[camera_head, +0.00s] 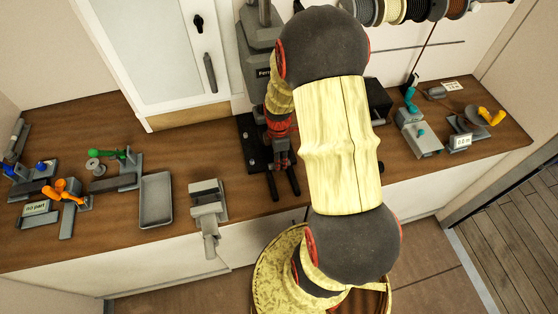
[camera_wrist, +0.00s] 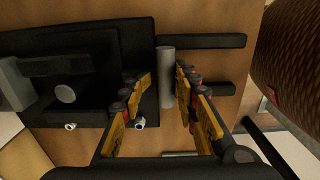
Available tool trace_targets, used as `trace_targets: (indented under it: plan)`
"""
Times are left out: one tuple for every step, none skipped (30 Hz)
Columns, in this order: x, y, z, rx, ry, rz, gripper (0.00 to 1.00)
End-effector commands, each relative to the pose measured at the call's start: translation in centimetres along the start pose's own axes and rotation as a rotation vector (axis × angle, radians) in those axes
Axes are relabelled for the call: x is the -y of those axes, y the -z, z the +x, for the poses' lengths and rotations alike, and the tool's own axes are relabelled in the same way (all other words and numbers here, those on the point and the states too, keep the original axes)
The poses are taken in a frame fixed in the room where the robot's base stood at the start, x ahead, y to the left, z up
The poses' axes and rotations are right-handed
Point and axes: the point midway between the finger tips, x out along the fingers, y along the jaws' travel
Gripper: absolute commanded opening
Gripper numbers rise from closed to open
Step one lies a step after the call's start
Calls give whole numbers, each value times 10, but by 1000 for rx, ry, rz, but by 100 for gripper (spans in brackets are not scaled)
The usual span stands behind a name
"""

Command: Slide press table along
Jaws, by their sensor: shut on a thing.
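A press with a grey column (camera_head: 258,45) and a black base (camera_head: 250,148) stands at the middle of the bench, partly hidden by my arm. Two dark rails (camera_head: 293,182) stick out from it towards the bench's front edge. In the wrist view the black press table (camera_wrist: 140,45) lies at the left, and the rails (camera_wrist: 200,41) run to the right. A grey round post (camera_wrist: 166,75) stands at its edge between my fingers. My gripper (camera_head: 280,150) is over the front of the press; in the wrist view my gripper (camera_wrist: 165,100) is shut on the post. The contact is partly hidden.
A grey tray (camera_head: 156,200) and a grey clamp-like device (camera_head: 208,205) are left of the press. Small fixtures with orange (camera_head: 68,188) and green (camera_head: 105,153) parts lie farther left. More devices (camera_head: 420,138) stand at the right. A round basket (camera_head: 268,275) is below the bench edge.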

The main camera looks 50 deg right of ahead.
Motion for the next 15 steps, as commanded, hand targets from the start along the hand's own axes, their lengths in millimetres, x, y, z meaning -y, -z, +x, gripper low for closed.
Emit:
trace_targets:
  plan:
    - [4, 0, 5, 0, 11, 0, 7]
    - [4, 0, 5, 0, 12, 0, 7]
    - [3, 0, 5, 0, 12, 0, 7]
    - [2, 0, 5, 0, 12, 0, 7]
    - [2, 0, 5, 0, 12, 0, 7]
    - [1, 0, 5, -1, 12, 0, 7]
    - [1, 0, 6, -1, 12, 0, 7]
    - [0, 0, 6, -1, 12, 0, 7]
    - [0, 0, 6, -1, 13, 0, 7]
    - [-1, 0, 6, -1, 13, 0, 7]
    - [-2, 0, 6, -1, 13, 0, 7]
    - [-2, 0, 6, -1, 13, 0, 7]
    - [-3, 0, 6, -1, 13, 0, 7]
    - [-3, 0, 6, -1, 13, 0, 7]
    - [-4, 0, 6, -1, 14, 0, 7]
